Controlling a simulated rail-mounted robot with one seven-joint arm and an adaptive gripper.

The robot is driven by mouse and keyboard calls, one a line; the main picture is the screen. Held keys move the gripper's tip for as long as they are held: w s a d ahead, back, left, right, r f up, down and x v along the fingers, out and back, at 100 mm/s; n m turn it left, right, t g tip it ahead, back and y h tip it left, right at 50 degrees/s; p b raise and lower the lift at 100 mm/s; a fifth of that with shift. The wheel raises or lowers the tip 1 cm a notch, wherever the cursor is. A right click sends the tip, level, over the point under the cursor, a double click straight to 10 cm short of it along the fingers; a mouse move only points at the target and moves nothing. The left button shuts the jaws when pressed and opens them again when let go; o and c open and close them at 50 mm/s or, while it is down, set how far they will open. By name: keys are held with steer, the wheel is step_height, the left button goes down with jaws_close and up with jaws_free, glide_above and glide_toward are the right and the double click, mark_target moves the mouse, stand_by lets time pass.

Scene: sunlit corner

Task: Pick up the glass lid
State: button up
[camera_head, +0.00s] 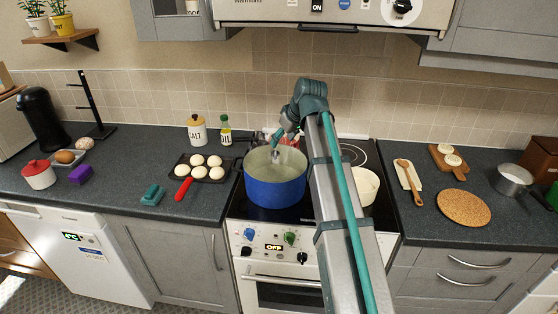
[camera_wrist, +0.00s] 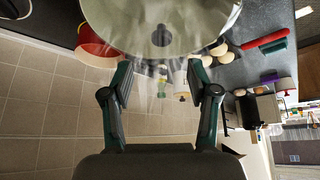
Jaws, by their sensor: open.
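The glass lid (camera_wrist: 165,12) fills the top of the wrist view as a clear, pale disc with a dark knob (camera_wrist: 162,36). In the head view a pale round surface shows at the top of the blue pot (camera_head: 275,192), and the lid appears to lie there, though its edge is hard to make out. My gripper (camera_wrist: 160,72) is open and empty, its two fingers apart near the lid's edge, with the knob beyond and between them. In the head view my gripper (camera_head: 276,148) hangs over the pot; my arm hides part of the stove.
A red vessel (camera_wrist: 95,42) is close to the lid. A tiled wall (camera_head: 150,95) stands behind the counter.

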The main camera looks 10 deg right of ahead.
mark_target(275, 152)
steer(key=shift+p+x, duration=1.45)
steer(key=shift+x, duration=2.4)
steer(key=shift+s, duration=0.2)
steer(key=shift+c, duration=0.3)
jaws_close()
